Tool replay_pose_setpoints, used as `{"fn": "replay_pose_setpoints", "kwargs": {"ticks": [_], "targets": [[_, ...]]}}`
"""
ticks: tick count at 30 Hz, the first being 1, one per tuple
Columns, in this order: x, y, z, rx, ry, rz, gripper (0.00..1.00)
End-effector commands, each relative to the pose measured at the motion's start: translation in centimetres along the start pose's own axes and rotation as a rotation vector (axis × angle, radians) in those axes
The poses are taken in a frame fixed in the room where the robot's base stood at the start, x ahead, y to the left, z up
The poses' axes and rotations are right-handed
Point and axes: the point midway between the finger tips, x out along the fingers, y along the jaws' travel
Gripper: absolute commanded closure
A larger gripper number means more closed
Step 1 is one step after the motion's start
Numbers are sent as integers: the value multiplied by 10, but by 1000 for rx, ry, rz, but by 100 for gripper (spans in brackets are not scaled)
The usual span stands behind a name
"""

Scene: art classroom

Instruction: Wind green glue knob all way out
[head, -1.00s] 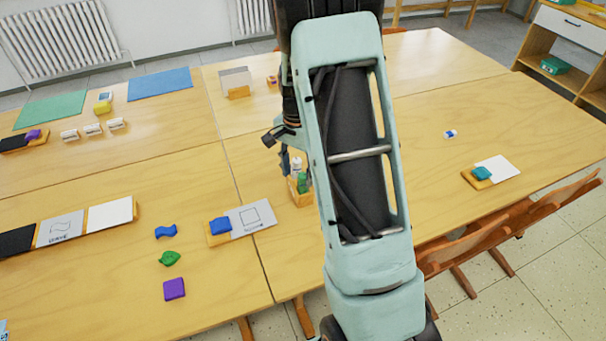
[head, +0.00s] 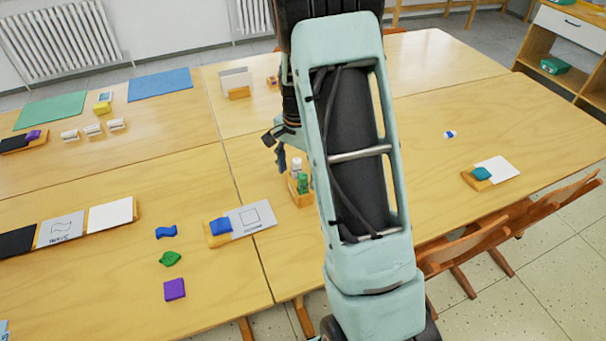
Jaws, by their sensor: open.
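The green glue stick (head: 303,184) stands upright in a small wooden holder (head: 301,200) on the table, just left of my arm. A white glue stick (head: 296,165) stands behind it in the same holder. Its knob is too small to make out in this view. My gripper (head: 280,157) is open, to the upper left of the green glue and apart from it. Part of the gripper and the holder's right side are hidden behind my arm.
Blue, green and purple (head: 174,289) pieces lie farther left. A teal piece on a card stand (head: 482,174) is at right. Chairs (head: 486,243) line the right front edge.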

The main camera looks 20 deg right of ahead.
Motion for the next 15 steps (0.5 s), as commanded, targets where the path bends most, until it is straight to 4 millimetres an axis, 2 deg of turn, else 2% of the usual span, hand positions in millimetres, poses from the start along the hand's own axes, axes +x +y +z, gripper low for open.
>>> {"fn": "replay_pose_setpoints", "kwargs": {"ticks": [15], "targets": [[-34,0,0,0,1,-1,35]]}}
